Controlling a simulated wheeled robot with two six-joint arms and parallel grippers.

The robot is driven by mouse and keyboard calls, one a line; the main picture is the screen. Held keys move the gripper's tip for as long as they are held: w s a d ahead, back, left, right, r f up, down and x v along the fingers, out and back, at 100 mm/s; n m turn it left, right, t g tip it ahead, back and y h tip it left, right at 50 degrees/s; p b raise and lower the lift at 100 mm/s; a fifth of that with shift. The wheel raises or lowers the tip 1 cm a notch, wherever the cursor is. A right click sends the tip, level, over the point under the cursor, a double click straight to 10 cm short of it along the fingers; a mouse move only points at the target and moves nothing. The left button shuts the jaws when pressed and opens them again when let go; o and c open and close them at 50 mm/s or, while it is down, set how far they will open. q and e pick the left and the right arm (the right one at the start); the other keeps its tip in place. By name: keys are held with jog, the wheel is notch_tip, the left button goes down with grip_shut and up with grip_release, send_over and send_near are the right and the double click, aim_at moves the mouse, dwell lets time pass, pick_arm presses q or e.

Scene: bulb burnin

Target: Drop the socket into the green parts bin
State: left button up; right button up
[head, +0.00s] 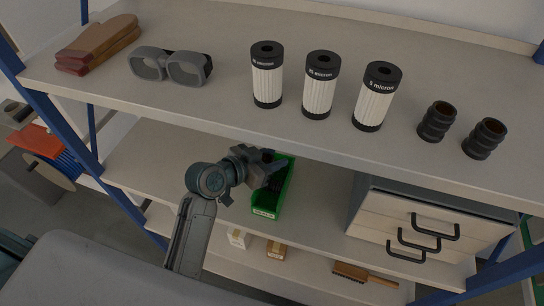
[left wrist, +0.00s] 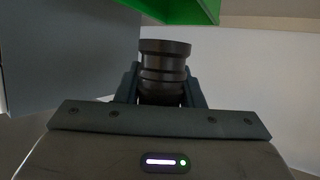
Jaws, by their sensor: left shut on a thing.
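The green parts bin (head: 268,209) sits on the middle shelf in the head view, and part of it shows at the top of the left wrist view (left wrist: 190,10). My left gripper (head: 270,175) is at the bin's back left part and hides some of it. In the left wrist view my left gripper (left wrist: 162,98) is shut on a dark ribbed socket (left wrist: 164,65), which stands up between the fingers. The socket is hard to make out in the head view. Two similar dark sockets, the left one (head: 437,121) and the right one (head: 484,138), stand on the top shelf. My right gripper is not in view.
The top shelf (head: 220,110) overhangs the bin and also holds white filter cartridges (head: 318,85), grey goggles (head: 170,66) and brown gloves (head: 98,42). A drawer cabinet (head: 430,220) stands right of the bin, with bare shelf between. Small boxes (head: 274,250) and a brush (head: 352,271) lie below.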

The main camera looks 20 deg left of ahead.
pick_arm(q)
jog(key=o, duration=0.9)
jog(key=shift+c, duration=0.2)
jog(key=shift+o, duration=0.9)
jog(key=shift+s+a, duration=0.15)
jog(key=b+v, duration=0.3)
jog(key=v, duration=0.7)
jog(key=shift+s, duration=0.15)
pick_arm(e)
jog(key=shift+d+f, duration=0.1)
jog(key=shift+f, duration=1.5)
pick_arm(q)
jog(key=shift+a+r, duration=0.1)
jog(key=shift+a, duration=0.05)
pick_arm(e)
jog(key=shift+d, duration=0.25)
